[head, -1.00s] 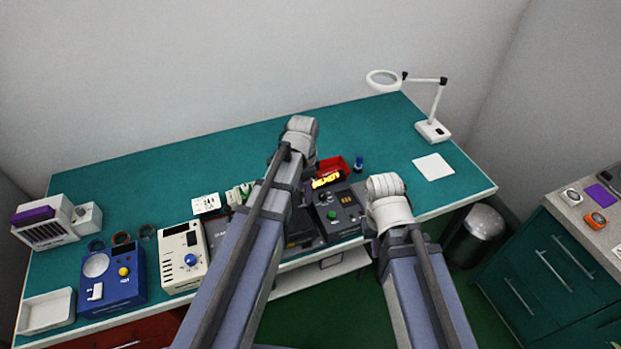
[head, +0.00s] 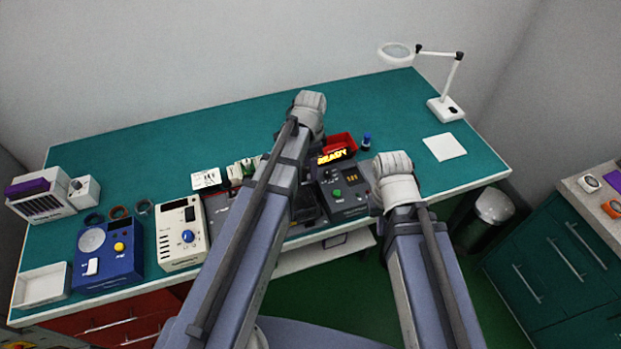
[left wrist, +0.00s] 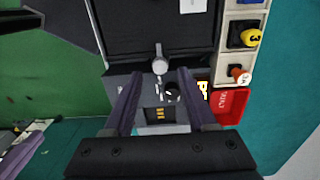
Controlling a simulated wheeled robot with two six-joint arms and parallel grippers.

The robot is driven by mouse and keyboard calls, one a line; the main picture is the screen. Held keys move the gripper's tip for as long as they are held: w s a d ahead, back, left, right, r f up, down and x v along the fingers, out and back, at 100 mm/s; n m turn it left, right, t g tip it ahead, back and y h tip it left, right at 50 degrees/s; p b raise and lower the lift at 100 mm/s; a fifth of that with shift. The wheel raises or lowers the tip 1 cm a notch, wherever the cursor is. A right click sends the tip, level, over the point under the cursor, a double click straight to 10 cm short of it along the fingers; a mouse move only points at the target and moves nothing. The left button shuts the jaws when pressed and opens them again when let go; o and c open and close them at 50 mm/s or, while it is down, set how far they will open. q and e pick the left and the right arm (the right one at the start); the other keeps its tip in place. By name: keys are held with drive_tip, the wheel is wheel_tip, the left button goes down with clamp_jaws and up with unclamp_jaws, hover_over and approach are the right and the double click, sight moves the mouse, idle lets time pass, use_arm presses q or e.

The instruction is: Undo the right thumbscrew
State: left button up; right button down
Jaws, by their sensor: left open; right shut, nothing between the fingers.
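A silver thumbscrew-like knob on a shaft (left wrist: 160,67) shows in the left wrist view, at the edge where a dark rack meets its control panel. I cannot tell whether it is the right thumbscrew. My left gripper (left wrist: 160,92) is open, its two fingers on either side of the panel, with the silver knob just beyond and between the tips. Contact is not visible. In the head view the left arm hides the rack's middle; the dark control unit (head: 346,198) shows to its right. My right gripper's wrist (head: 396,170) is right of that unit, its fingertips hidden.
A cream unit (head: 181,236) and a blue unit (head: 108,262) stand to the left. The bench is clear behind; a magnifier lamp (head: 446,108) and white sheet (head: 444,147) are at right.

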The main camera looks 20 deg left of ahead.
sight(308, 180)
use_arm(q)
wheel_tip(308, 180, down, 4)
drive_tip(key=shift+r+b, duration=0.25)
drive_tip(key=shift+b, duration=0.95)
use_arm(e)
wheel_tip(308, 180, down, 3)
drive_tip(key=shift+f, duration=0.2)
use_arm(q)
clamp_jaws()
